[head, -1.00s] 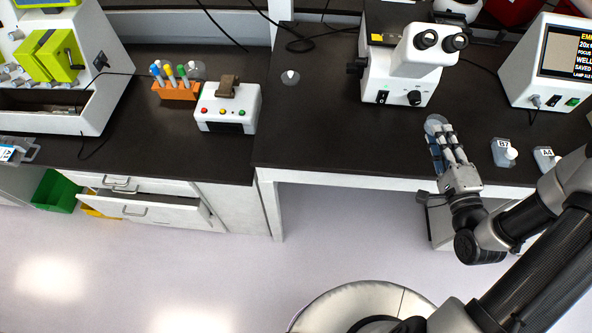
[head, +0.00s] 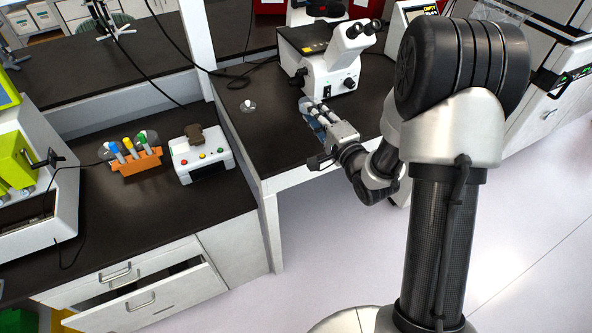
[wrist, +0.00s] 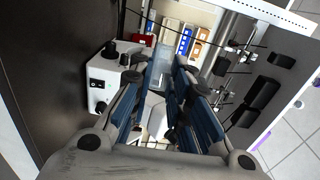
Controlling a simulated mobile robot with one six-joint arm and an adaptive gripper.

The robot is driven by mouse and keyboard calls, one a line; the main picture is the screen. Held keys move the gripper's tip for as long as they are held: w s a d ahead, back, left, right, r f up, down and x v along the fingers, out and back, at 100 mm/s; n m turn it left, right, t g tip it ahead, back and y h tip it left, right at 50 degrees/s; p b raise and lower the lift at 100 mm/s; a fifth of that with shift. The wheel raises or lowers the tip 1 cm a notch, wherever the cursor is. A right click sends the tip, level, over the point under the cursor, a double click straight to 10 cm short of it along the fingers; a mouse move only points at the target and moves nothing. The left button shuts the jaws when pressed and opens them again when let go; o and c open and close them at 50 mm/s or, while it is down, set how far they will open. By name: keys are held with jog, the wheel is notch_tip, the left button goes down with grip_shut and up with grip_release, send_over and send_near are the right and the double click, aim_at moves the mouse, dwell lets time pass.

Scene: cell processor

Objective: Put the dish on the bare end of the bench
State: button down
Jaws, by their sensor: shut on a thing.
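My gripper (head: 315,111) is shut on a clear dish (head: 304,103), which shows as a pale, see-through edge at the fingertips in the head view. They are over the dark bench top (head: 268,143), in front and to the left of the white microscope (head: 345,62). I cannot tell the dish's height above the bench. In the wrist view the blue-padded fingers (wrist: 168,85) point away from the camera, with a pale, see-through patch (wrist: 163,58) between their tips.
A small clear disc with a white knob (head: 248,106) lies on the bench left of my gripper. An orange tube rack (head: 136,162) and a white box with coloured buttons (head: 200,155) stand on the lower left counter. A drawer (head: 150,296) below stands open.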

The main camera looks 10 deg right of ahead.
notch_tip(320, 180, down, 20)
jog(key=b, duration=0.6)
jog(key=shift+r, duration=0.15)
jog(key=shift+w+d, duration=0.1)
jog(key=c, duration=1.5)
grip_release()
